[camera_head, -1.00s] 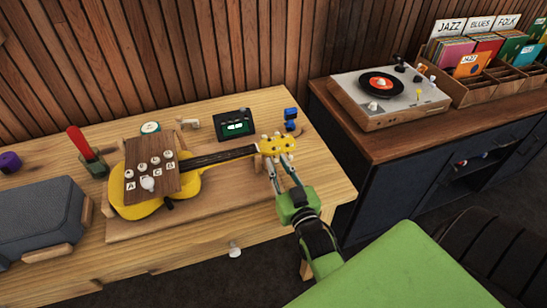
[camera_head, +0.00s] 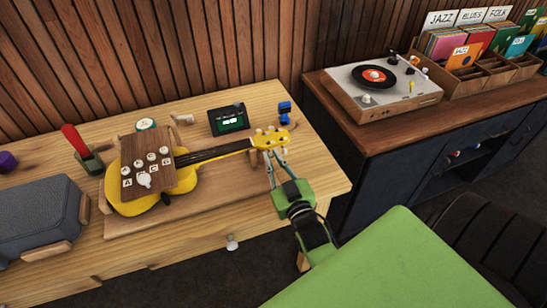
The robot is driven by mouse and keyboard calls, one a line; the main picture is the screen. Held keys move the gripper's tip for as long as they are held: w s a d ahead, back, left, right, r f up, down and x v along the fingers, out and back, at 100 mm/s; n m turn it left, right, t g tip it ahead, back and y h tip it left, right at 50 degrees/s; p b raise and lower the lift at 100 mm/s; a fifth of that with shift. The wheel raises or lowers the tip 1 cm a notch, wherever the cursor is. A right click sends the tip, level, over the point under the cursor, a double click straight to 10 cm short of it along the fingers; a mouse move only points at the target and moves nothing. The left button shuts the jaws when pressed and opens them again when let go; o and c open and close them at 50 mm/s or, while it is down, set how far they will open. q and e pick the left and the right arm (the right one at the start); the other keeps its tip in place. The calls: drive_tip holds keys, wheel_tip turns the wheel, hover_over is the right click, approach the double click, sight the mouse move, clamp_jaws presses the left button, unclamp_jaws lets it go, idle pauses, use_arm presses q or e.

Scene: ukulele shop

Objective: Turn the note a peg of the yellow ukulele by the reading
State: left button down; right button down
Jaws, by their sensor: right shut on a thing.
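The yellow ukulele (camera_head: 189,193) lies on a wooden board (camera_head: 225,203) on the workbench. Its neck points right, and its yellow headstock (camera_head: 272,140) has small pale pegs along its edges. A brown wooden block with lettered knobs (camera_head: 147,166) covers part of its body. My right gripper (camera_head: 273,153) reaches up from below to the near edge of the headstock. It is shut on a tuning peg there; the fingertips hide the peg and I cannot read its note. A dark tuner (camera_head: 227,120) with a lit green screen stands behind the neck; its reading is too small to read. My left gripper is not in view.
A blue clip-like object (camera_head: 285,112) stands behind the headstock. A red-handled tool in a holder (camera_head: 80,148) and a grey case (camera_head: 40,218) are at left. A turntable (camera_head: 383,87) and record crates (camera_head: 490,75) stand on the dark cabinet. The bench right of the headstock is clear.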

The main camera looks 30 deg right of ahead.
drive_tip(key=shift+n+p, duration=0.35)
drive_tip(key=shift+n, duration=0.65)
drive_tip(key=shift+f+n, duration=0.1)
drive_tip(key=shift+n, duration=0.8)
drive_tip(key=c, duration=2.3)
unclamp_jaws()
drive_tip(key=shift+c, duration=0.2)
wheel_tip(320, 180, up, 10)
